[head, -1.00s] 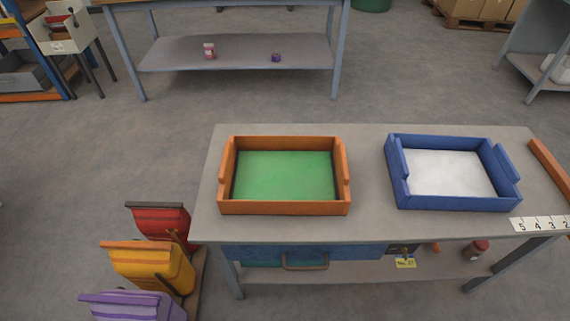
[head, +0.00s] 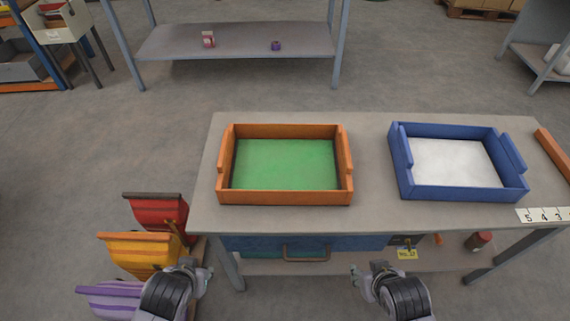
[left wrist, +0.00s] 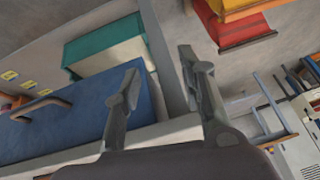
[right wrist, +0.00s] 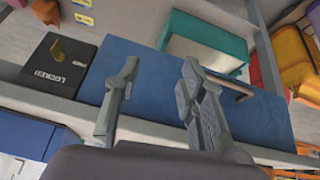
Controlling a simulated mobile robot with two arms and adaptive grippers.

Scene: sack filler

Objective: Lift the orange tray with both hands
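The orange tray (head: 285,198) sits flat on the grey table, left of its middle. It has a green bottom and raised grips on its left and right walls. My left gripper (head: 200,275) is below the table's front edge at the left, near the bins. It also shows open and empty in the left wrist view (left wrist: 158,75). My right gripper (head: 362,272) is in front of the table, lower right of the tray. It is open and empty in the right wrist view (right wrist: 160,80). Neither gripper touches the tray. The tray is not seen in the wrist views.
A blue tray (head: 455,193) with a white bottom stands right of the orange one. A table (head: 285,219) bears both, with a blue drawer (head: 265,245) under its front. Red, yellow and purple bins (head: 140,252) stand at the left. An orange bar (head: 553,155) lies at the right.

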